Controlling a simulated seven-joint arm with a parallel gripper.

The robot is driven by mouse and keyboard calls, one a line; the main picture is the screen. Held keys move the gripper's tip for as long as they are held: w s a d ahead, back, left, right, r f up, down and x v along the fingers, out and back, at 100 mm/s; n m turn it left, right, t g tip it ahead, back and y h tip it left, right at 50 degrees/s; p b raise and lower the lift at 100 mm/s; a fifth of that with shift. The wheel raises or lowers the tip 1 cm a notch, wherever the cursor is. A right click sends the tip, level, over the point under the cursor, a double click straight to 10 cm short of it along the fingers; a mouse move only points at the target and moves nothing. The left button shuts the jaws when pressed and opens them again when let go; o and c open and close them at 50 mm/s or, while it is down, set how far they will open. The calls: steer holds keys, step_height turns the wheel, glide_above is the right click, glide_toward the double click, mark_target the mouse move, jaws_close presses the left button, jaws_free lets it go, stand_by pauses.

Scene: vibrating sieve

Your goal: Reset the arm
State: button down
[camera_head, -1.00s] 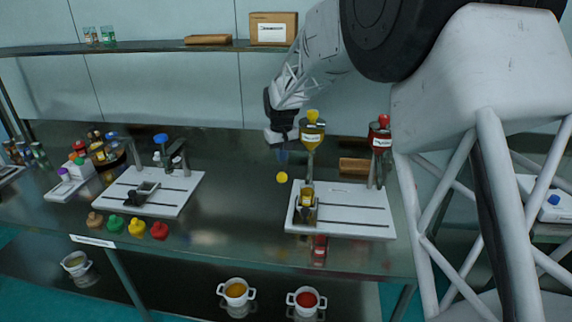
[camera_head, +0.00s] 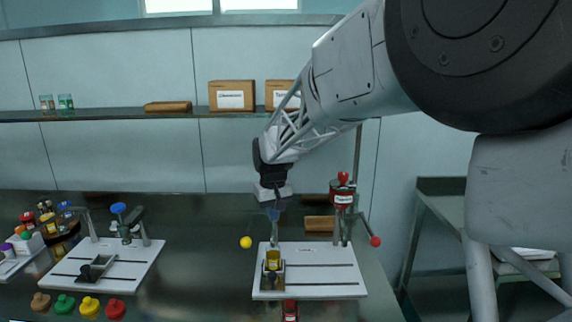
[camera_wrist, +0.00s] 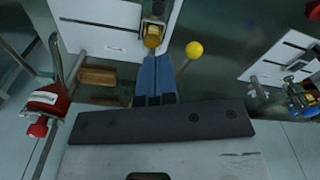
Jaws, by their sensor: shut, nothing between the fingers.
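My arm reaches in from the upper right in the head view. My gripper (camera_head: 272,213) hangs over the back part of the right white board (camera_head: 325,270), in front of a stand, with its blue fingertips down. In the wrist view its two blue fingers (camera_wrist: 156,72) are together, with nothing between them. A small cup with yellow contents (camera_head: 273,260) sits on the board below; it also shows beyond the fingertips in the wrist view (camera_wrist: 153,36). Whether the fingertips touch the stand behind cannot be told.
A red-topped dispenser (camera_head: 342,198) stands right of my gripper, with a red knob (camera_head: 375,241). A yellow knob (camera_head: 246,242) is just left. A second white board (camera_head: 130,262) lies left. Boxes (camera_head: 231,95) sit on the shelf above. Dark counter between the boards is clear.

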steer(key=s+d+r+m, duration=0.1)
steer(key=s+d+r, duration=0.4)
steer(key=s+d, duration=0.45)
steer(key=s+d+f+m, duration=0.1)
steer(key=s+d, duration=0.3)
steer(key=s, duration=0.6)
steer(key=s+d+f+m+t, duration=0.1)
steer(key=s+d, duration=0.3)
steer(key=s, duration=0.7)
steer(key=s+d+f+m+t, duration=0.1)
steer(key=s+d, duration=0.3)
steer(key=s, duration=0.6)
steer(key=shift+s+d+m, duration=0.25)
steer(key=shift+d+m, duration=0.15)
steer(key=shift+m, duration=0.1)
